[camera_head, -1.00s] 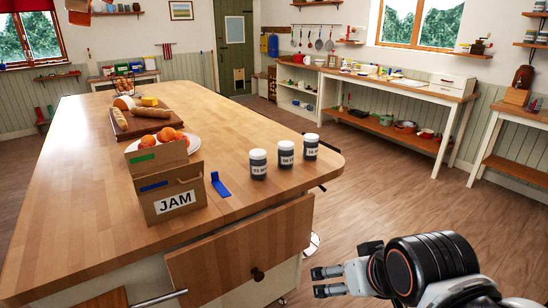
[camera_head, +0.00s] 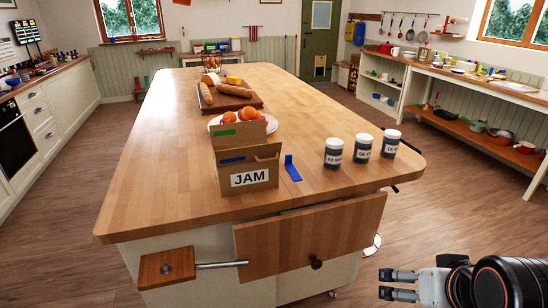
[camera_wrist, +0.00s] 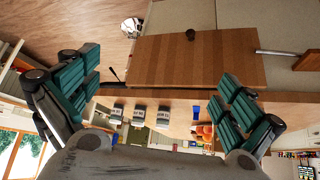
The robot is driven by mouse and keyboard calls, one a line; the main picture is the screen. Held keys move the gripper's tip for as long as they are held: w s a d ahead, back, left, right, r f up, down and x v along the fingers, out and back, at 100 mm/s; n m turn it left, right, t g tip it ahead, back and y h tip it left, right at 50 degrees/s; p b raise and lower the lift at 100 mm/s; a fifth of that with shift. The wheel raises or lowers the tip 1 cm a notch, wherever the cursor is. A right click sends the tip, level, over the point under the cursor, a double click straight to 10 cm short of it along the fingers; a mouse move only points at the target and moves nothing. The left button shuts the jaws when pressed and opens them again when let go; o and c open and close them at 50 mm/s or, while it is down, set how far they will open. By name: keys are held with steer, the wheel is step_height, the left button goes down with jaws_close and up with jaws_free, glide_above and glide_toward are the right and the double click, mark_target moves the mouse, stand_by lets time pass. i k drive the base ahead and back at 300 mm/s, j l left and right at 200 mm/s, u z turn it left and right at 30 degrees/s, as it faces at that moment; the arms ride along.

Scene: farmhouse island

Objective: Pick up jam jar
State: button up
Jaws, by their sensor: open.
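Three dark jars with white lids and white labels stand upright in a slanted row near the island's right corner: a left jar (camera_head: 333,152), a middle jar (camera_head: 362,148) and a right jar (camera_head: 391,143). A cardboard box labelled JAM (camera_head: 249,180) stands to their left. My gripper (camera_head: 398,284) is low at the right, in front of the island and apart from the jars. In the wrist view my gripper (camera_wrist: 160,100) has its green-padded fingers spread wide with nothing held. The jars (camera_wrist: 137,115) show small and far off between them.
The wooden island top (camera_head: 160,170) has free room around the jars. A blue piece (camera_head: 292,168) lies beside the box. A plate of oranges (camera_head: 250,118) and a board with bread (camera_head: 228,95) sit behind. A wooden drawer front (camera_head: 310,240) juts from the island's near side.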

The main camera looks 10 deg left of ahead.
mark_target(363, 144)
steer(key=i+l, duration=0.25)
steer(key=i, duration=0.25)
steer(key=i+l, duration=0.25)
steer(key=i, duration=0.2)
steer(key=i+l+z, duration=0.1)
steer(key=i+l, duration=0.2)
steer(key=i, duration=0.2)
